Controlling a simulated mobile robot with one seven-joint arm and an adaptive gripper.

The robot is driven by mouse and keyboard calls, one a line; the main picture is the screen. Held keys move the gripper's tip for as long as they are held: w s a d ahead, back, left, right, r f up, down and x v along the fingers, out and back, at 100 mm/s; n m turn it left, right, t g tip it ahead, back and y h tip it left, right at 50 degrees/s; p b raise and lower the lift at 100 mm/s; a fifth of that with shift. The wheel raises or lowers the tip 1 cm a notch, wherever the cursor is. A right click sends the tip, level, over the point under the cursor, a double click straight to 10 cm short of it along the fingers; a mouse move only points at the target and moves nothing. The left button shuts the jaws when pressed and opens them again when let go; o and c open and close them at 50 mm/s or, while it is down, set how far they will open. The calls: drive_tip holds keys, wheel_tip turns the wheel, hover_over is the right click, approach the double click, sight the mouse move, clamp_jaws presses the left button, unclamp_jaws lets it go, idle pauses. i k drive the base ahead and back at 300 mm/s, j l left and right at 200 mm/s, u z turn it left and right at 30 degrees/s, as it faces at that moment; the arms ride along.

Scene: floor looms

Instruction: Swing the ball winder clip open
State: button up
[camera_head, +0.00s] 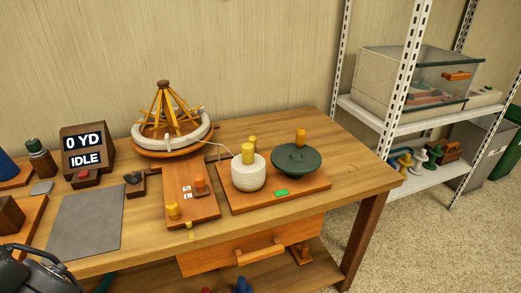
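What looks like the ball winder stands on a wooden board (310,188) at the right of the table. A small bright green piece (281,193) lies on the board's front. I cannot tell which part is the clip, or whether it is open. A pale strand runs from the wooden umbrella swift (165,113) to the drum. A dark part at the lower left looks like my arm; its fingertips are not visible.
A display reading "0 YD IDLE" (87,145) stands at the back left. A grey mat (86,220) lies in front of it. A drawer (252,250) is below. A metal shelf (424,178) stands at right.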

sight(252, 139)
drive_tip(key=i, duration=0.85)
drive_tip(key=u, duration=0.05)
